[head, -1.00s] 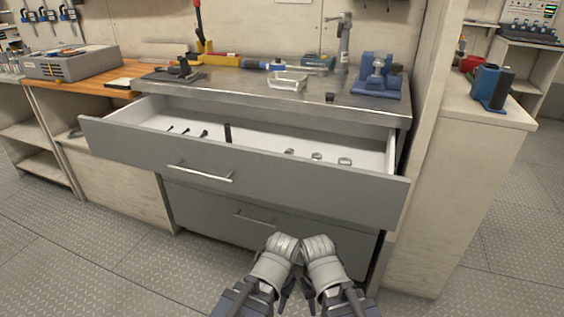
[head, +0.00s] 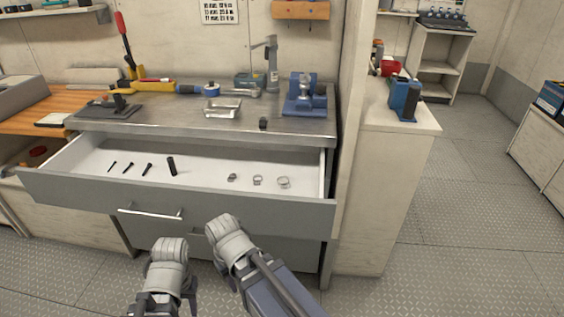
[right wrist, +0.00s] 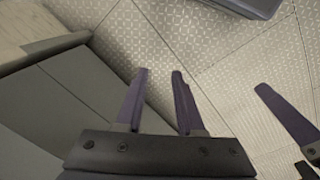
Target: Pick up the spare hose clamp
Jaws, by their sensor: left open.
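Three small metal ring clamps lie in the right part of the open drawer: a darker left one (head: 232,177), a middle one (head: 257,180) and a right one (head: 284,182). I cannot tell which is the spare hose clamp. My left gripper (head: 190,290) is low in front of the drawer, partly hidden by its own arm, open and away from the clamps. My right gripper shows in the right wrist view (right wrist: 160,85), fingers apart with nothing between them, above the floor near the cabinet front. In the head view its fingers are hidden.
The grey drawer (head: 80,190) stands pulled out and also holds several dark bolts and a black cylinder (head: 171,166). Above it, the steel worktop (head: 170,122) carries a metal tray (head: 222,108) and a blue vise (head: 304,98). Floor at right is clear.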

